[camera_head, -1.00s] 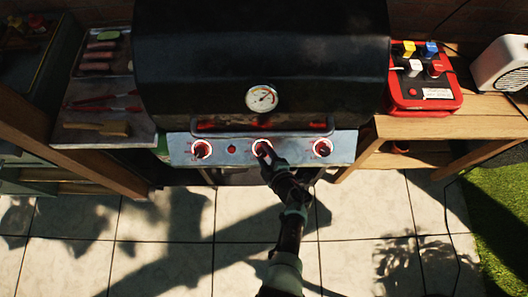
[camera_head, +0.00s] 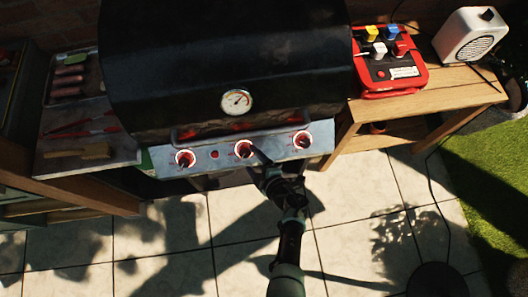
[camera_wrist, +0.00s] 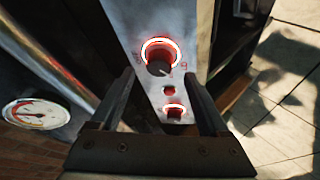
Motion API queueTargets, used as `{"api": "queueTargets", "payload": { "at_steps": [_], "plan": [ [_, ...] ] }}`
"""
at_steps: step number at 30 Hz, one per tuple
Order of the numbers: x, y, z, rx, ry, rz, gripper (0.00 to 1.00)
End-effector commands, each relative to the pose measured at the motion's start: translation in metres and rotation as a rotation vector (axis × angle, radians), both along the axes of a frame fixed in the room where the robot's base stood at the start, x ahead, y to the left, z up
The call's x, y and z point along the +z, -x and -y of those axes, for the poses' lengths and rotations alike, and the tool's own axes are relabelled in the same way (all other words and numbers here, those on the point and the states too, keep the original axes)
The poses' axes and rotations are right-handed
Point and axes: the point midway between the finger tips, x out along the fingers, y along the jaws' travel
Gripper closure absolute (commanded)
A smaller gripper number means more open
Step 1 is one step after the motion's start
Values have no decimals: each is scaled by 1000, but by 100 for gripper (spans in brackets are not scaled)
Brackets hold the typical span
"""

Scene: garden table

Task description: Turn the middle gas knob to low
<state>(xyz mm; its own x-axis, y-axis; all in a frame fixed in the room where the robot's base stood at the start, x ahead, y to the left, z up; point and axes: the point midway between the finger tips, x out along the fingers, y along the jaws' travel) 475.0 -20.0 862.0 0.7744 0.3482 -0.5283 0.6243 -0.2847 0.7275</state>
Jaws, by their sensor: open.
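The middle gas knob (camera_head: 244,149) is a dark knob in a glowing red ring on the grill's metal front panel. It also shows in the wrist view (camera_wrist: 160,67), just beyond and between my fingertips. My gripper (camera_head: 257,157) is open in front of the panel, slightly right of and below the knob in the head view. In the wrist view the two fingers (camera_wrist: 158,76) stand apart with nothing between them. I cannot tell whether a fingertip touches the knob. Its pointer setting is too small to read.
The left knob (camera_head: 185,158) and right knob (camera_head: 302,139) also glow red. A small red button (camera_head: 215,155) sits between the left and middle knobs. The lid with its thermometer (camera_head: 237,102) is above. A red box (camera_head: 388,62) stands on the right shelf (camera_head: 430,98).

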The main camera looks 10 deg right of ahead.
Motion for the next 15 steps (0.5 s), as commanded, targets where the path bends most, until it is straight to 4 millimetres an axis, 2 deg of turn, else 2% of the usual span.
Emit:
{"api": "queueTargets", "payload": {
  "at_steps": [1, 9, 15],
  "plan": [
    [12, 11, 5, -5, 1, -2, 21],
    [35, 51, 22, -1, 2, -3, 21],
    [44, 64, 29, -1, 1, 0, 21]
  ]
}}
